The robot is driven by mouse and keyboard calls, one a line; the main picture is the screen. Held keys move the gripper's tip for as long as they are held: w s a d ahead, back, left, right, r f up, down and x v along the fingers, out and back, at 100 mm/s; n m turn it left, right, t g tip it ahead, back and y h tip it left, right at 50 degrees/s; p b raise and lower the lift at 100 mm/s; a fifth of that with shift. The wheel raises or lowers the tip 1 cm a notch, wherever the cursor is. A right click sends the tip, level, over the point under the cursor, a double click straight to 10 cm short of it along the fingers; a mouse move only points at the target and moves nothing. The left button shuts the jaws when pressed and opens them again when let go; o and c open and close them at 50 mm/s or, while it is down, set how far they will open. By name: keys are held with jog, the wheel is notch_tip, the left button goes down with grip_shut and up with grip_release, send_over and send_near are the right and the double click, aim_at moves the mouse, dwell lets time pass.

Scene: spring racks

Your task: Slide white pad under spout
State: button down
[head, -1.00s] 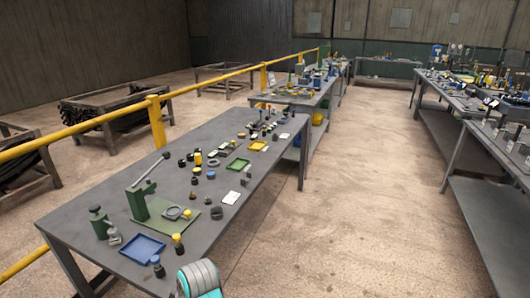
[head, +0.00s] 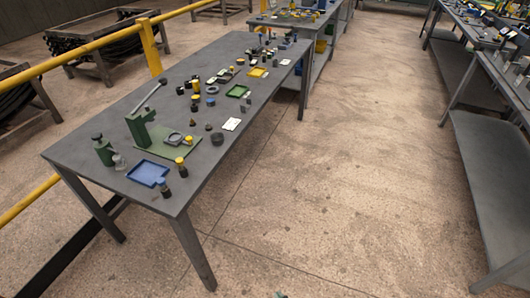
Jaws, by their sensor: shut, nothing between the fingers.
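A flat white pad (head: 231,124) lies on the grey table near its right edge, beside a dark round piece. Another small white flat piece (head: 285,61) lies farther back, so I cannot tell for sure which one is the pad. No spout is clearly recognisable. A green press-like stand (head: 139,129) with a raised lever stands near the front left, with a grey ring (head: 174,138) on its green base plate. The white pad is to the right of this base plate and apart from it.
The grey table (head: 110,184) also holds a blue tray (head: 148,173), a green tray (head: 237,91), a yellow tray (head: 257,72) and several small dark and yellow pieces. A yellow rail (head: 95,46) runs behind it. The floor to its right is clear up to another workbench (head: 490,190).

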jog(key=s+d+r+m+t+h, duration=0.1)
jog(key=s+d+r+m+t, duration=0.1)
jog(key=s+d+r, duration=0.35)
jog(key=s+d+r+m+t+h, duration=0.1)
jog(key=s+d+r, duration=0.2)
jog(key=s, duration=0.5)
jog(key=s+d+r+m+t, duration=0.2)
jog(key=s+d+r, duration=0.2)
jog(key=s, duration=0.2)
jog(key=s+d+r+m+t+h, duration=0.1)
jog(key=s+r, duration=0.5)
jog(key=r, duration=0.3)
jog(key=shift+s+d+r+m+h, duration=0.2)
jog(key=shift+r+m+h, duration=0.1)
jog(key=shift+r+m, duration=0.1)
